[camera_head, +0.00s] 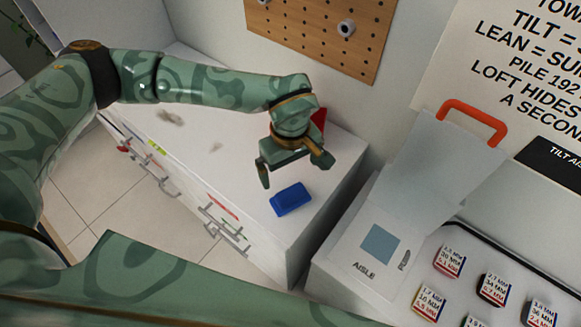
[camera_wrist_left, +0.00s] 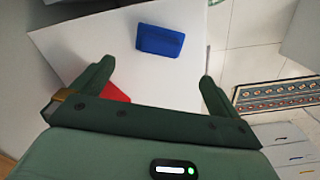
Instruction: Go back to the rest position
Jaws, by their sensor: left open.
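My left gripper (camera_head: 295,174) is above the white cabinet top (camera_head: 230,157), its two fingers spread wide with nothing between them. A blue block-like object (camera_head: 291,199) lies on the cabinet top just below and in front of the gripper, apart from it. The blue object also shows in the left wrist view (camera_wrist_left: 160,40), beyond the open fingertips (camera_wrist_left: 156,72). A red object (camera_head: 318,120) is partly hidden behind my left gripper; a piece of it shows in the left wrist view (camera_wrist_left: 112,92). My right gripper is not in view.
A pegboard (camera_head: 318,35) hangs on the wall behind the cabinet. At the right stands a pale case (camera_head: 380,240) with an orange handle (camera_head: 475,118) and several labelled pieces. A patterned rug (camera_wrist_left: 275,95) lies on the tiled floor.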

